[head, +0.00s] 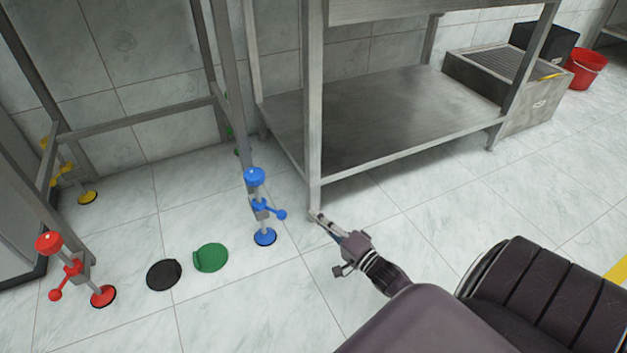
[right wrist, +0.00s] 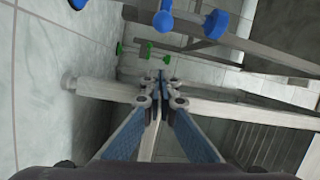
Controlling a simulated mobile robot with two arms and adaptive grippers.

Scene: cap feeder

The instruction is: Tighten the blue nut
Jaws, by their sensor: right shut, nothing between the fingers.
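The blue nut (head: 262,209), with a side handle ending in a round knob, sits on the lower part of a metal frame's leg. A blue cap (head: 254,177) is above it and a blue foot (head: 265,237) is on the floor below. My right gripper (head: 318,217) is to the right of the nut, apart from it, near the foot of the steel table's leg. Its fingers are shut and empty. In the right wrist view the fingertips (right wrist: 160,84) meet, and several blue parts (right wrist: 215,24) show beyond them at the top. My left gripper is not in view.
The steel table (head: 400,120) stands right of the frame, its front leg close to my gripper. Red (head: 72,268) and yellow (head: 66,172) foot assemblies stand left. Black (head: 164,275) and green (head: 210,257) discs lie on the floor. A red bucket (head: 585,70) is far right.

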